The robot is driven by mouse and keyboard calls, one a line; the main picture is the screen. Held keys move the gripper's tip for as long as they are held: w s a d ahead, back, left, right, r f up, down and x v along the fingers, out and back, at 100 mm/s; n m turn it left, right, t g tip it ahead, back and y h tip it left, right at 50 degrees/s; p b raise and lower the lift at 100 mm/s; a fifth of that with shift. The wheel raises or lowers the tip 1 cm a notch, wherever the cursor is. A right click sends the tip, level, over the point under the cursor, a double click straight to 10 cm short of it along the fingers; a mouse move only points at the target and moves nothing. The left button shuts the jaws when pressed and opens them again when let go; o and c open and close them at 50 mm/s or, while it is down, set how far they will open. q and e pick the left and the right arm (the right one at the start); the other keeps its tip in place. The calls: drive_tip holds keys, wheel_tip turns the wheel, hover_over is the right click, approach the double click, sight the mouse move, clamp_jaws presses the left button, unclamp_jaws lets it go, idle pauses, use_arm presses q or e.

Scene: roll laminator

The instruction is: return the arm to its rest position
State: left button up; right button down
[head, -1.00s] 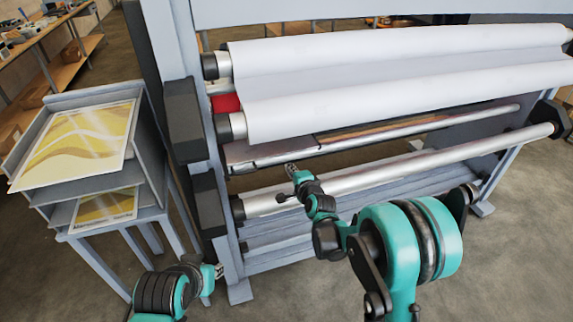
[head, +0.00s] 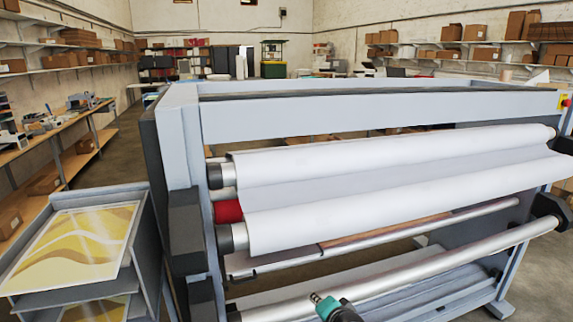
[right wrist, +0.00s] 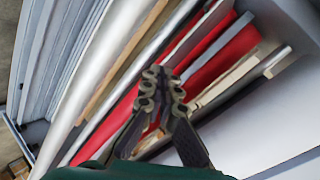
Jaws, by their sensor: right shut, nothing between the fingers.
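My right gripper (head: 315,297) shows at the bottom of the head view, in front of the laminator's lower silver roller (head: 400,275). In the right wrist view its fingers (right wrist: 162,82) are shut together with nothing between them. Most of my right arm lies below the head picture. My left gripper is not in view. The roll laminator (head: 350,115) stands across the head view, with a pale frame and large white rolls (head: 400,165).
A side rack (head: 140,255) with gold-and-white printed sheets (head: 75,245) stands left of the laminator. A red roller end (head: 228,211) shows at the laminator's left, and a red button on yellow (head: 565,102) at its right. Shelves with boxes line the walls behind.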

drive_tip(key=s+d+f+n+g+h, duration=0.1)
drive_tip(key=s+d+n, duration=0.3)
drive_tip(key=s, duration=0.7)
drive_tip(key=s+d+n+g+h, duration=0.2)
drive_tip(key=s+d+n, duration=0.3)
drive_tip(key=s, duration=0.7)
drive_tip(key=shift+s+d+f+g, duration=0.15)
drive_tip(key=shift+d+f+g, duration=0.2)
drive_tip(key=shift+g, duration=0.45)
